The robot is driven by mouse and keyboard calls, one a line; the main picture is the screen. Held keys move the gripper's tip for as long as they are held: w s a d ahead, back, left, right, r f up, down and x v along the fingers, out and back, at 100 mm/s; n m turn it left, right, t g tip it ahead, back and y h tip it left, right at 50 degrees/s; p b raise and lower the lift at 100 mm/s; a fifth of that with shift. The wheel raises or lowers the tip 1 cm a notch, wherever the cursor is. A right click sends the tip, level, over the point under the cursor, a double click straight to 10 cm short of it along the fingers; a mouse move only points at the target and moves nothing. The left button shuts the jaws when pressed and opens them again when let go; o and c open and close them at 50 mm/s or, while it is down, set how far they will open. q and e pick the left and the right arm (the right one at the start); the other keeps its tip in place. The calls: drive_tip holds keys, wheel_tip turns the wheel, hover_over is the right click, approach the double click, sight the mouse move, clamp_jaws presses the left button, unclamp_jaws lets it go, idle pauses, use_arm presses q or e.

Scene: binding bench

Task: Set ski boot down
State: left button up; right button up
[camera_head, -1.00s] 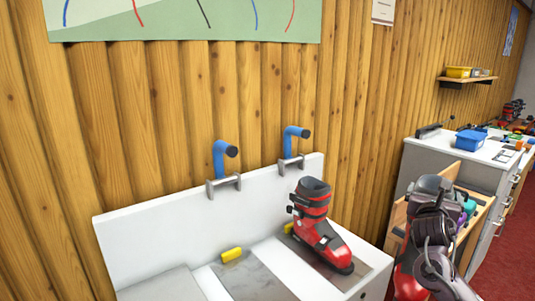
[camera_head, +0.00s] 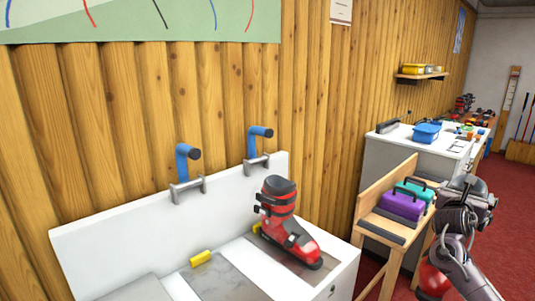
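A red and black ski boot (camera_head: 285,225) stands upright on the right part of the white bench (camera_head: 160,212), its toe toward the lower right. My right arm comes in at the lower right, and its wrist end with the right gripper (camera_head: 467,205) is in front of the wooden stand. The gripper's fingers cannot be made out. A rounded red thing (camera_head: 434,281) shows partly behind my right arm; I cannot tell whether it is a boot in the gripper. My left gripper is not in view.
Two blue-handled clamps (camera_head: 187,163) stand at the bench's back panel. A yellow block (camera_head: 201,258) lies on the bench. A wooden stand (camera_head: 388,188) holds a purple case (camera_head: 401,205) and a teal case (camera_head: 416,190). A white-topped cabinet (camera_head: 395,139) with a blue bin (camera_head: 427,133) stands behind.

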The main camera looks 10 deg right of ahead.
drive_tip(key=shift+n+t+y, duration=0.5)
drive_tip(key=shift+t+y, duration=0.1)
drive_tip(key=shift+t, duration=0.2)
drive_tip(key=a+r, duration=0.1)
drive_tip(key=r, duration=0.5)
drive_tip(key=a+r, duration=0.1)
drive_tip(key=r, duration=0.2)
drive_tip(key=shift+s+a+r, duration=0.1)
drive_tip(key=shift+s+a, duration=0.05)
drive_tip(key=shift+a, duration=0.15)
drive_tip(key=s+a+f+n+t+y, duration=0.2)
drive_tip(key=a+f+n+y, duration=0.15)
drive_tip(key=a+f, duration=0.65)
drive_tip(key=s+a+f+n+t+y, duration=0.15)
drive_tip(key=a+f+y, duration=0.35)
drive_tip(key=a, duration=0.8)
drive_tip(key=s+a+f+n+t+y, duration=0.1)
drive_tip(key=s+a+f+n+y, duration=0.1)
drive_tip(key=s+a, duration=0.5)
drive_tip(key=s+a+f+n+t+y, duration=0.1)
drive_tip(key=s+a+f, duration=0.4)
drive_tip(key=a, duration=0.5)
drive_tip(key=shift+s+a+n+y+p, duration=0.2)
drive_tip(key=shift+s+n+y+p, duration=0.25)
drive_tip(key=shift+s+n+y, duration=0.4)
